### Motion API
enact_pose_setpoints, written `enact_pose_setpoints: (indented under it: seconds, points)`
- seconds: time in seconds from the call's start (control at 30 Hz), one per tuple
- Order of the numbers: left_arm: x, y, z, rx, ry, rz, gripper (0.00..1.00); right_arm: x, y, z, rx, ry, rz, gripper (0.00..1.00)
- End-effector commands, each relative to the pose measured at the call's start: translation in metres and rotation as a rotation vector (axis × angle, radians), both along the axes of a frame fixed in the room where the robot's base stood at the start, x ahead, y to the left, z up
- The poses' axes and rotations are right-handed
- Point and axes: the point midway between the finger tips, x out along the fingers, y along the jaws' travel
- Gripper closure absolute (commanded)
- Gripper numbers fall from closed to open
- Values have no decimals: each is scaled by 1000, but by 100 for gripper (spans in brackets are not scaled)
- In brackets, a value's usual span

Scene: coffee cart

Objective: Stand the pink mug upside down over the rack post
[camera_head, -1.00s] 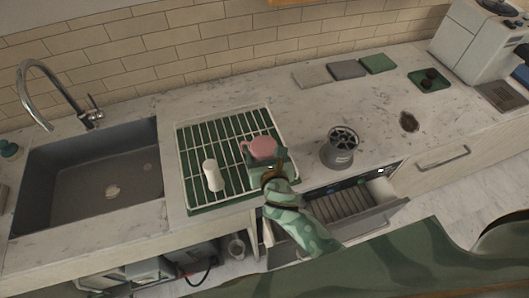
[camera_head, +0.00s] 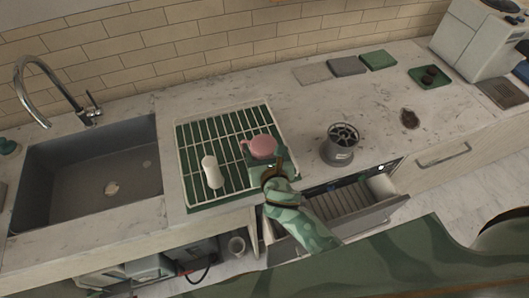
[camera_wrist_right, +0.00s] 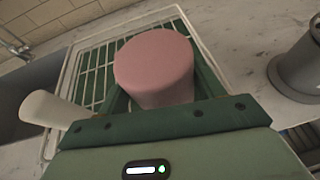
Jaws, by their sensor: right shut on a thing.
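The pink mug (camera_head: 262,147) is upside down, its flat base facing up, at the right part of the wire rack (camera_head: 188,196). It also shows in the right wrist view (camera_wrist_right: 155,62), between the fingers. My right gripper (camera_head: 266,162) is shut on the mug from the front. The mug's rim and whatever is beneath it are hidden, so I cannot tell whether it rests on the rack. A white post (camera_head: 212,171) stands on the rack to the left of the mug, apart from it. The post also shows in the right wrist view (camera_wrist_right: 52,110). My left gripper is not in view.
A grey sink (camera_head: 90,170) with a tall faucet (camera_head: 45,90) lies left of the rack. A grey canister (camera_head: 340,146) stands on the counter to the right. An open drawer (camera_head: 350,205) is below the counter front.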

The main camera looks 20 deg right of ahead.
Motion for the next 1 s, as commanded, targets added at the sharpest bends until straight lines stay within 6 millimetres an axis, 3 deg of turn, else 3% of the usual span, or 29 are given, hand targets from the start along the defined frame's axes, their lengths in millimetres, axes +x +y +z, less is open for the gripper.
enact_pose_setpoints:
  seconds: [0.03,0.07,0.13,0.17,0.43,0.57,1.0]
  points:
    - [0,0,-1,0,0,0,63,0,0,0,0,-2,1,69]
    - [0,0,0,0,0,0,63,0,0,0,0,-2,0,30]
    - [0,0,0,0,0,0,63,0,0,0,0,-2,0,10]
    - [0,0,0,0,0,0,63,0,0,0,0,-2,0,7]
    - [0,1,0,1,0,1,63,-1,0,-1,0,1,0,7]
    - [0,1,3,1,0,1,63,-11,1,4,-1,2,-1,7]
    - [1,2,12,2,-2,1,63,-113,8,46,1,2,1,7]
